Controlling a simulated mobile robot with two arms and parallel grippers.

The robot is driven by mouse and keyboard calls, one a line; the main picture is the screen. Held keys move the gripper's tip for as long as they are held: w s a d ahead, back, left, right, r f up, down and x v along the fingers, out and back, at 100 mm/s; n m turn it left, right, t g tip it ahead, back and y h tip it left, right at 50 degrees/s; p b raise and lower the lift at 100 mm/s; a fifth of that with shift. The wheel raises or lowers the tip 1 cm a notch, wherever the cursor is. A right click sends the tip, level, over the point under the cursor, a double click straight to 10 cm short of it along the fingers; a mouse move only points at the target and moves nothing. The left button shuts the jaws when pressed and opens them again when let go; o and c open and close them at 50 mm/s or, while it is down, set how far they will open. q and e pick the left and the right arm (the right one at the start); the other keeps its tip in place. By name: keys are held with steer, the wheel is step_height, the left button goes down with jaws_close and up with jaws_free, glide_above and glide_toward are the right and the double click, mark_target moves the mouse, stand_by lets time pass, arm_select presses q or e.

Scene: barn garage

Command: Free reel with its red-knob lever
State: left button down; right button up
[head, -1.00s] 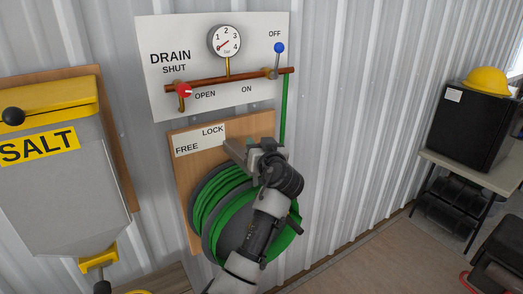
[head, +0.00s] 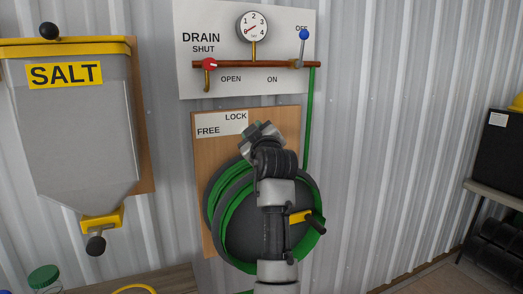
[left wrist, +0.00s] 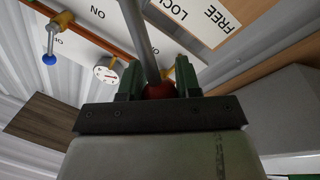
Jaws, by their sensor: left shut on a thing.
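The hose reel (head: 212,215) with green hose hangs on a wooden board (head: 203,165). A FREE/LOCK sign (head: 222,124) is at the board's top left. My left gripper (head: 260,133) is beside the sign, just below and right of LOCK, above the reel. In the left wrist view its green-padded fingers are shut on a red knob (left wrist: 160,91), at the end of a grey lever shaft (left wrist: 138,35). In the head view my gripper hides the lever, so its exact position cannot be told. My right gripper is not in view.
The drain panel (head: 190,83) above carries a pipe, gauge (head: 252,27), red tap (head: 209,65) and blue-knobbed lever (head: 304,35). A yellow reel crank (head: 299,217) sticks out right of my arm. A salt bin (head: 75,135) hangs left.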

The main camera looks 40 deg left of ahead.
arm_select(q)
steer(key=shift+s+a+f+n+y+b, duration=0.15)
steer(key=shift+s+f+n+b, duration=0.2)
steer(key=shift+n+b, duration=0.45)
steer(key=shift+s+a+f+n+y+b, duration=0.15)
steer(key=shift+f+n+b, duration=0.25)
steer(key=shift+n+b, duration=0.35)
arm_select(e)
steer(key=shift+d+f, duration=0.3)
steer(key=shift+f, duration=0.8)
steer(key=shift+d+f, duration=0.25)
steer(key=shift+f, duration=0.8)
arm_select(q)
steer(key=c, duration=0.8)
jaws_free()
steer(key=shift+f, duration=0.1)
